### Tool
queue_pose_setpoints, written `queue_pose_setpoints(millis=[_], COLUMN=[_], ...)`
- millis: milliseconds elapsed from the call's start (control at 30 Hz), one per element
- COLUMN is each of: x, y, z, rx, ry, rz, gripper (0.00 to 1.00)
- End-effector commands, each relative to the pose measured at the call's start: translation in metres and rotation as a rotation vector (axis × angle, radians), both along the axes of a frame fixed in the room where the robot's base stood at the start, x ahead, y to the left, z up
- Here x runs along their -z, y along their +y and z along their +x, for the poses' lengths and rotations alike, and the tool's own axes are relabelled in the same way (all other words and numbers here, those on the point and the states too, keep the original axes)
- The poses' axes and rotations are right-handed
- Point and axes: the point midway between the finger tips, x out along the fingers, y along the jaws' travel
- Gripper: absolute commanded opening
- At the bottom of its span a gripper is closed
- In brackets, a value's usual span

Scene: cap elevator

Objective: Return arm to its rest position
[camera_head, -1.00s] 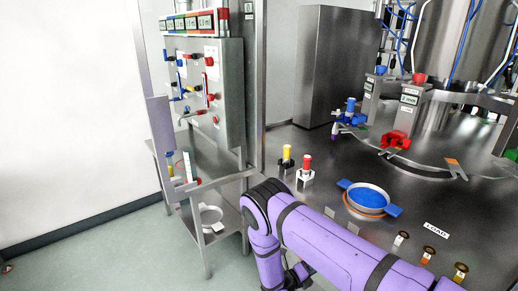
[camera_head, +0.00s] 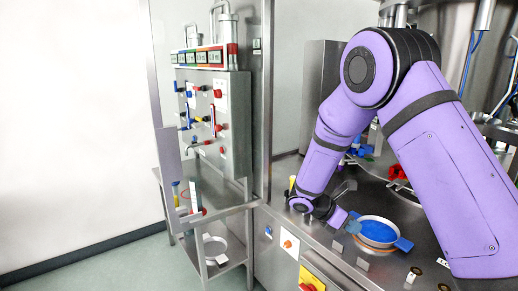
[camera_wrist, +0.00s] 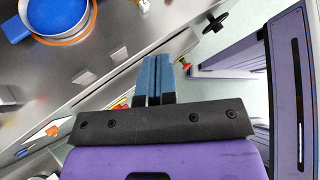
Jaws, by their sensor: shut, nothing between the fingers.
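My purple arm (camera_head: 330,150) is raised and bent, its elbow high in the head view and its forearm slanting down to the left. My gripper (camera_head: 350,224) is near the front edge of the steel worktop, beside the blue-filled round pan (camera_head: 378,231). In the wrist view my gripper (camera_wrist: 154,66) shows two blue fingers side by side, shut with nothing between them. The pan (camera_wrist: 60,12) is at the upper left there, apart from the fingers. My arm hides part of the worktop and the machine behind it.
A control panel (camera_head: 212,115) with coloured knobs stands on a steel frame at the left. A red clamp (camera_head: 397,172) is close behind my arm. The worktop's front (camera_head: 285,245) carries buttons. Open floor (camera_head: 120,262) lies at the left.

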Motion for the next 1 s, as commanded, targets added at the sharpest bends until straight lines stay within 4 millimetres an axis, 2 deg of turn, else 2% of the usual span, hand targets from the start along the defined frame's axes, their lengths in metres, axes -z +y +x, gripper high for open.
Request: queue_pose_setpoints(millis=[33,100,400,700,1000], x=[-0.019,-0.039,-0.118,-0.181,-0.228], y=[-0.004,-0.009,-0.027,-0.039,-0.045], z=[-0.006,-0.015,-0.062,-0.119,-0.182], rx=[0.045,0.109,0.383,0.662,0.943], ry=[-0.048,-0.112,-0.378,-0.633,-0.872], rz=[0.033,0.075,0.252,0.427,0.604], gripper=[0.0,0.0,0.0,0.0,0.0])
